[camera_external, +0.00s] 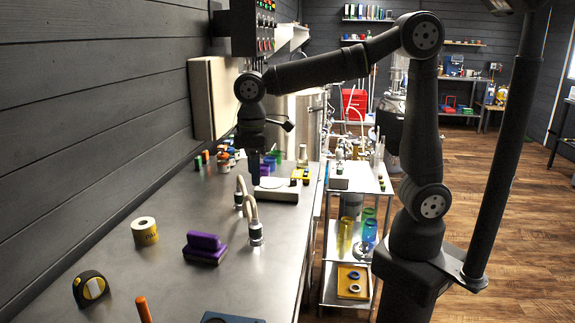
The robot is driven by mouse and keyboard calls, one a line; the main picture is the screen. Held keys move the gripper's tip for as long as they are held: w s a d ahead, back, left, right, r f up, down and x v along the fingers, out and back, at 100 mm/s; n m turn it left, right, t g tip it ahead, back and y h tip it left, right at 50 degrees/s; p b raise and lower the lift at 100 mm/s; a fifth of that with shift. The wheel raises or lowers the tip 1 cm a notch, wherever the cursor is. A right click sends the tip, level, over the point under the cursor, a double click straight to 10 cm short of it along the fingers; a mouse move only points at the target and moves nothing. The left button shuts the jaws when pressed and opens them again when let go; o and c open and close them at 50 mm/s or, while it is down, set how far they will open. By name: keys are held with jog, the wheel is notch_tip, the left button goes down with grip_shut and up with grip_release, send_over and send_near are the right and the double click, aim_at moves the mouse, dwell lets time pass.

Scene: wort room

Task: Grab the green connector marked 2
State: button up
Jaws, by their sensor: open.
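My gripper (254,178) points down over the far part of the steel counter, just above or beside a white-topped flat device (275,190). It is dark and small here, with its jaws apart and nothing seen between them. I cannot make out a green connector marked 2; no marking is readable at this size. Small green-topped pieces (382,184) stand on the steel cart to the right of the counter. A green cup (278,156) stands behind my gripper. My gripper and wrist hide part of the counter behind them.
A curved hose with metal fittings (256,234) stands mid-counter. A purple block (205,247), a tape roll (145,231) and a tape measure (91,288) lie nearer. A wall box (213,98) is close left of my wrist. The counter's left middle is clear.

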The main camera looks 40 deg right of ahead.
aim_at(255, 218)
notch_tip(255, 218, down, 12)
jog(key=shift+r, duration=0.2)
jog(key=shift+s+a+f, duration=0.15)
jog(key=shift+f, duration=1.2)
jog(key=shift+s+a+f, duration=0.1)
jog(key=shift+a+f, duration=0.05)
jog(key=shift+f, duration=1.2)
jog(key=c, duration=1.1)
